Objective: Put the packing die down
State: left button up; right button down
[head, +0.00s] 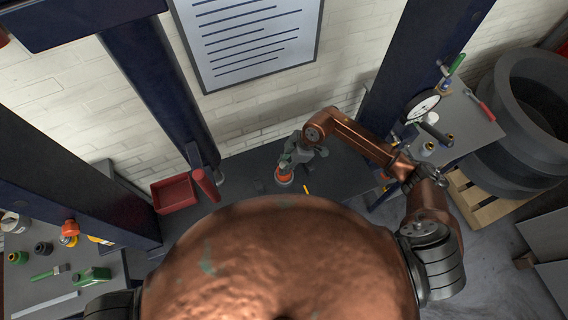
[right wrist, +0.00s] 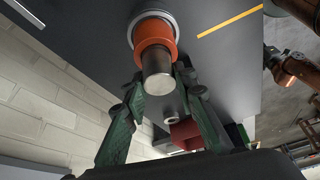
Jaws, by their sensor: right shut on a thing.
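The packing die, as I take it, is a bare steel cylinder (right wrist: 158,75) with an orange collar (right wrist: 155,36), held between the green fingers of my right gripper (right wrist: 157,88). Beyond the collar is a pale grey round rim (right wrist: 152,14); whether the die rests on it or hangs just above it, I cannot tell. In the head view my right gripper (head: 286,162) is over the dark bench (head: 240,172), and the orange collar (head: 284,178) shows just below its fingers. My left gripper is not in view.
A red bin (head: 173,193) stands left on the bench, with a red upright part (head: 206,185) beside it. A yellow strip (head: 306,189) lies right of the die. Blue posts (head: 160,85) flank the bench. A side table (head: 460,125) with tools is at right.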

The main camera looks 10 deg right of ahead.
jog(key=shift+f, duration=0.1)
dwell(0.5)
jog(key=c, duration=1.5)
grip_release()
jog(key=shift+f, duration=0.1)
jog(key=shift+s+d, duration=0.1)
jog(key=v, duration=1.2)
jog(key=shift+c, duration=0.2)
grip_shut()
